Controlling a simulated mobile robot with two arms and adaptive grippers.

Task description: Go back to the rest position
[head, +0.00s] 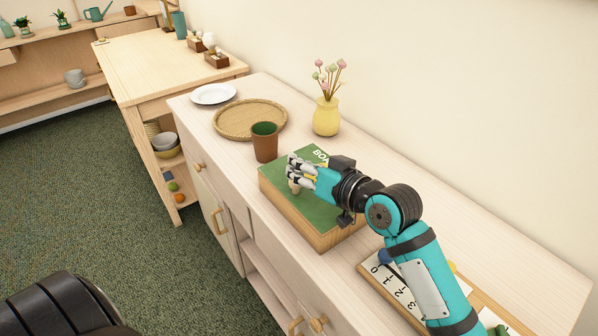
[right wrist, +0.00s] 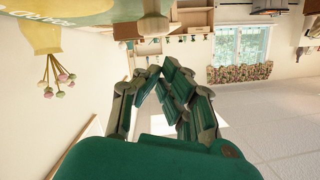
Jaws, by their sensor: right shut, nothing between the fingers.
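My right gripper (head: 292,172) is above the left part of a green-topped wooden box (head: 315,215) with white letters, on the pale sideboard. Its fingers are shut, with nothing held. The right wrist view is upside down and shows the closed fingers (right wrist: 158,72) tip to tip. A small pale thing (head: 295,188) shows just under the fingers, partly hidden by them; I cannot tell what it is. My right arm reaches in from the lower right. My left gripper is not in view.
A brown cup (head: 265,143), woven tray (head: 222,131), white plate (head: 213,94) and yellow vase (head: 326,117) with flowers stand beyond the box. A wooden tray with number cards (head: 385,283) lies under my right arm. Green carpet (head: 90,200) is clear at left.

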